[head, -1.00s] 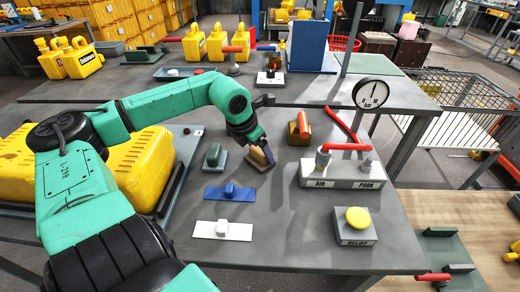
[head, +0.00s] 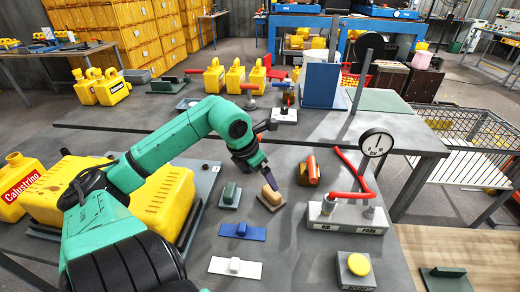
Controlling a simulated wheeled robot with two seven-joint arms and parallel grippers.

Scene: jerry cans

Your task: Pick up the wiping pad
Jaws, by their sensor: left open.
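Several small handled pads lie on the grey table; I cannot tell for sure which one the task calls the wiping pad. To the left is a green-handled pad (head: 230,195). Nearer are a blue plate with a handle (head: 242,231) and a white plate with a handle (head: 235,267). My right gripper is out of view.
Right of the pads are a brown block with a red handle (head: 312,170), a valve block with a red lever (head: 345,215), a gauge (head: 376,143) and a yellow button box (head: 357,266).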

